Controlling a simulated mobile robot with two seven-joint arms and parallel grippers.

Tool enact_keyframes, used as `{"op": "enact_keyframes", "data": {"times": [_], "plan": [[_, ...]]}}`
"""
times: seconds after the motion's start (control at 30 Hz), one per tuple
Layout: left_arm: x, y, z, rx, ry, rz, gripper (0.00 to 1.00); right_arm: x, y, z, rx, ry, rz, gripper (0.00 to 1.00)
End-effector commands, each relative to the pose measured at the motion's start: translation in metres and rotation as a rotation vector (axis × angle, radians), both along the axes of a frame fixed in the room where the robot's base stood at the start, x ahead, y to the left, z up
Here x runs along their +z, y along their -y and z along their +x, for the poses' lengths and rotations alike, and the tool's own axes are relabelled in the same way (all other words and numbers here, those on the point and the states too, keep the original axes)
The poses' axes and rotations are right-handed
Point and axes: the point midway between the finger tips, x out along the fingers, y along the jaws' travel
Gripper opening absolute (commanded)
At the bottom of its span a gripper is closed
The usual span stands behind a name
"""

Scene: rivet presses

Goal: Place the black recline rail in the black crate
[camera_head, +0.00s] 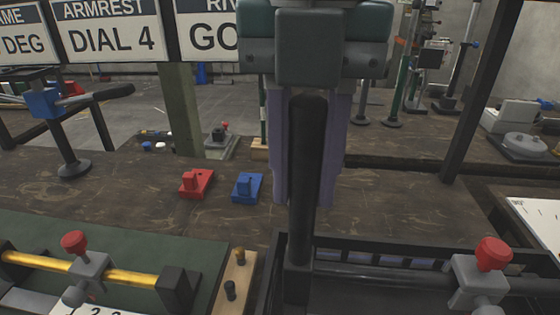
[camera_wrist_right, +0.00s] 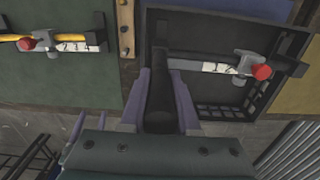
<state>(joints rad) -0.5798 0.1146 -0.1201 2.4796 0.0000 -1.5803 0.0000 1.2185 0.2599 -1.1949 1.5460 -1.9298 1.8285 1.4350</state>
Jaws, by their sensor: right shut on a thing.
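My right gripper (camera_head: 302,198) points down with its purple fingers on both sides of the black recline rail (camera_head: 304,150), which it holds upright. In the right wrist view the rail (camera_wrist_right: 160,85) runs away from the fingers over the crate's left side, and the crate (camera_wrist_right: 225,30) lies ahead and to the right. Purple prongs at the lower left of the wrist view look like my left gripper (camera_wrist_right: 87,125); its opening is unclear.
A grey clamp with a red knob (camera_head: 490,255) sits on a dark bar across the crate area. To the left, a yellow rod (camera_head: 130,275) with another red-knobbed clamp lies over a green mat (camera_head: 150,235). A red block (camera_head: 196,184) and blue block (camera_head: 247,187) stand behind.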

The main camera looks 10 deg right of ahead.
Motion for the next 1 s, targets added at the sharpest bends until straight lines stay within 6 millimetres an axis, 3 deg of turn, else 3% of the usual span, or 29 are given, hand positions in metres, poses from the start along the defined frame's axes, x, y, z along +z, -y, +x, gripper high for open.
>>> {"op": "enact_keyframes", "data": {"times": [0.53, 0.9, 0.93, 1.0], "plan": [[0.001, -0.002, 0.000, -0.006, -0.001, 0.010, 0.66, -0.064, 0.000, 0.000, -0.001, -0.001, -0.002, 0.00], [-0.003, -0.002, 0.000, -0.006, 0.000, 0.008, 0.66, -0.070, 0.000, 0.000, 0.001, 0.001, -0.001, 0.00], [-0.003, -0.002, 0.000, -0.006, 0.000, 0.008, 0.66, -0.071, 0.000, 0.000, 0.001, 0.000, 0.000, 0.31], [-0.002, -0.002, 0.000, -0.005, 0.000, 0.007, 0.66, -0.070, 0.000, 0.000, 0.000, 0.000, 0.000, 0.39]]}}
